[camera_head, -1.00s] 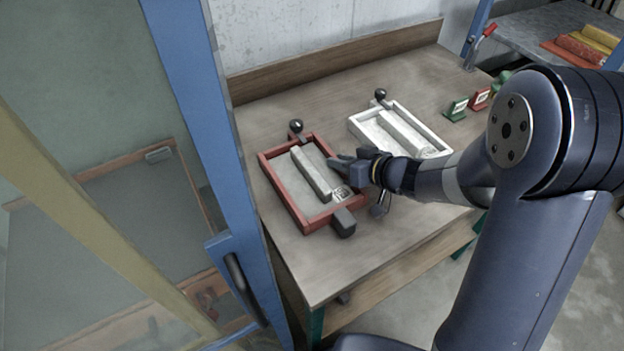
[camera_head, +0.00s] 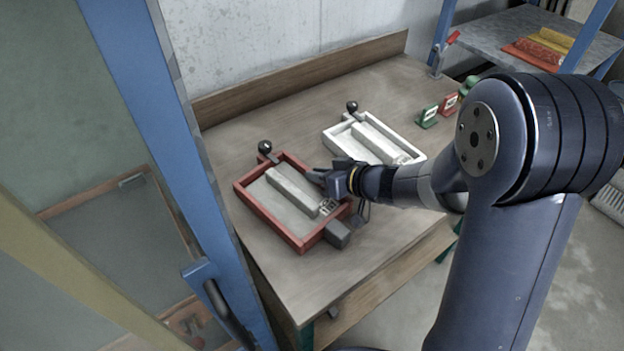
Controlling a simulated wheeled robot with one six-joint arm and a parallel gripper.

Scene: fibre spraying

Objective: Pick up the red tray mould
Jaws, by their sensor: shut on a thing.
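The red tray mould (camera_head: 262,217) is a shallow frame with a grey bar inside, a black ball knob at its far end and a dark block at its near right corner. It is at the left of the wooden table. My gripper (camera_head: 320,178) is at its right side and is shut on its right wall. The fingertips are small and partly hidden by the gripper body. I cannot tell whether the mould is clear of the table top.
A white tray mould (camera_head: 335,141) stands just behind and right of my gripper. A blue-framed glass door (camera_head: 165,130) is close on the left. The wooden table (camera_head: 300,285) is bare in front.

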